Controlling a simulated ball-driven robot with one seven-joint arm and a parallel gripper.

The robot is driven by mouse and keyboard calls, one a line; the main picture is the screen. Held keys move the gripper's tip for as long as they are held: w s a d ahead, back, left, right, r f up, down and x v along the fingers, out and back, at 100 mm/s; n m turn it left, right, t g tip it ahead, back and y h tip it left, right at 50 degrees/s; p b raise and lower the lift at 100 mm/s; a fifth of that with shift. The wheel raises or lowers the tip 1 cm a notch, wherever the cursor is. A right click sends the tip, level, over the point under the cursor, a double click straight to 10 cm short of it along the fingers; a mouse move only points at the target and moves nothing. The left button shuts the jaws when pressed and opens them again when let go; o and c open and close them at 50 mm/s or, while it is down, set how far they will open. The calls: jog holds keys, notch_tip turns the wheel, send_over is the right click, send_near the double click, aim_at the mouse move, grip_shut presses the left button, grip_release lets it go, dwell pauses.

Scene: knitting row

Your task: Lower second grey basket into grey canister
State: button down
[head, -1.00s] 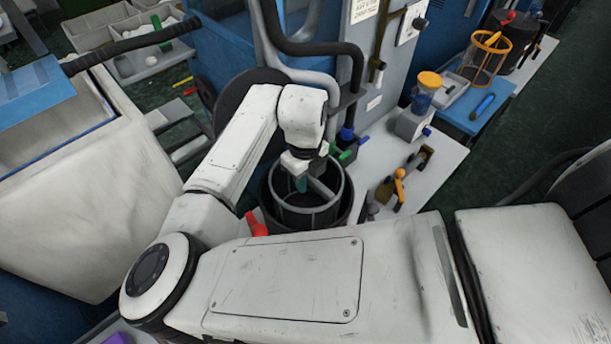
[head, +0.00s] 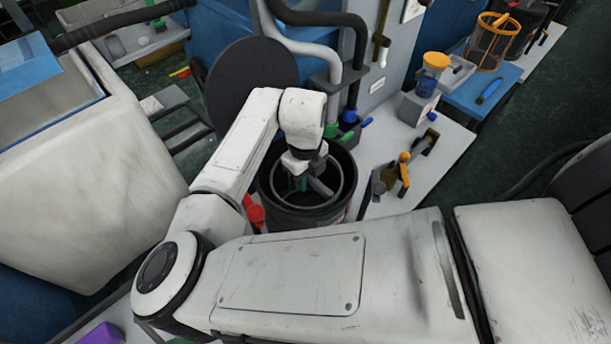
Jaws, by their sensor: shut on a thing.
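The dark grey canister (head: 335,214) stands on the white bench top near the middle of the head view. The grey basket (head: 321,187), with a ring rim and crossing bars, is inside the canister's mouth, its rim near the canister's rim. My gripper (head: 302,182) is shut on the basket's top from above, near its middle. The basket's lower part is hidden by the canister wall. I cannot tell whether it touches the bottom. My forearm crosses in front of the canister's near side.
A red handle (head: 254,212) is at the canister's left. A dark round lid (head: 250,82) stands upright behind. Green and blue valves (head: 347,125) and a brass fitting (head: 403,172) are close on the right. An orange basket (head: 485,45) sits on the blue bench.

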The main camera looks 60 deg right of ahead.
jog(key=shift+c, duration=1.7)
grip_release()
jog(key=shift+r, duration=0.1)
jog(key=shift+r+p, duration=3.35)
jog(key=shift+r, duration=1.05)
